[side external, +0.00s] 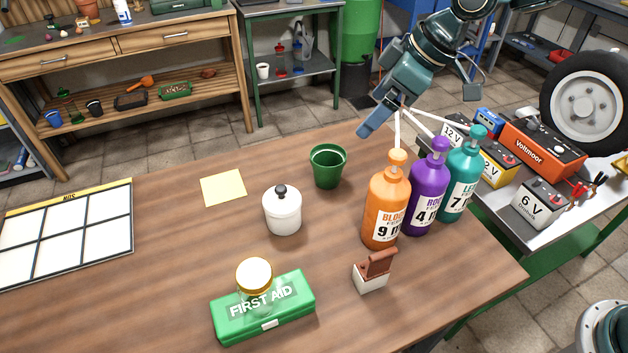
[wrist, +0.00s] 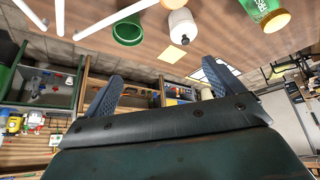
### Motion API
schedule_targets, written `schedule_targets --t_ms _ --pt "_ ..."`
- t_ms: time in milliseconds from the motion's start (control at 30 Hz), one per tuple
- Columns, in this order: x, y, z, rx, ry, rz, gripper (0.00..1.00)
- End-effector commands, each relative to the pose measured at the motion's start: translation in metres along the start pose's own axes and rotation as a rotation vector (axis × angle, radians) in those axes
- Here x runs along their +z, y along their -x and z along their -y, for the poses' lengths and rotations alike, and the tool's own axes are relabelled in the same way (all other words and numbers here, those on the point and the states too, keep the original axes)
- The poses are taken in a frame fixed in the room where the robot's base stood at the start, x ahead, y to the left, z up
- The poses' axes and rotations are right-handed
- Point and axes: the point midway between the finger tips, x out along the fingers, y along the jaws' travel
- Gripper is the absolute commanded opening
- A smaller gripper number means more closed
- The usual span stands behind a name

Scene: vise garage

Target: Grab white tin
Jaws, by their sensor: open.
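The white tin (side external: 282,212) is a round white pot with a lid and a black knob. It stands upright on the wooden table, in front of a green cup (side external: 328,166). In the wrist view the white tin (wrist: 182,24) shows near the top centre, beyond the fingertips. My gripper (side external: 385,122) is above the back of the table, behind the bottles and up and to the right of the tin. In the wrist view my gripper (wrist: 160,92) has its two fingers wide apart with nothing between them.
Orange (side external: 384,215), purple (side external: 426,200) and teal (side external: 462,180) pump bottles stand right of the tin. A green first aid box (side external: 290,318), a jar with a gold lid (side external: 254,274), and a small brown-and-white item (side external: 372,276) are nearer the front. A yellow note (side external: 223,188) lies left.

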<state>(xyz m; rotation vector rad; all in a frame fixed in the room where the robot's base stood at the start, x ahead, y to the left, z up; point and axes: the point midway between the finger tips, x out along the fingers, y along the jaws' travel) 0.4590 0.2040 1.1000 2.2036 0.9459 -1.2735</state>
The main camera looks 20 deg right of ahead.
Motion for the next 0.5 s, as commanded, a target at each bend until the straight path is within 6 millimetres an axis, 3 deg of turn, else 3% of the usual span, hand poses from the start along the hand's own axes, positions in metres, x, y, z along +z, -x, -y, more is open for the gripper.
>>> schedule_targets --t_ms 200,500 --pt "-0.027 -0.062 0.013 -0.069 0.101 -0.014 0.93" --pt "-0.049 -0.143 0.040 -0.156 0.226 -0.041 0.93"
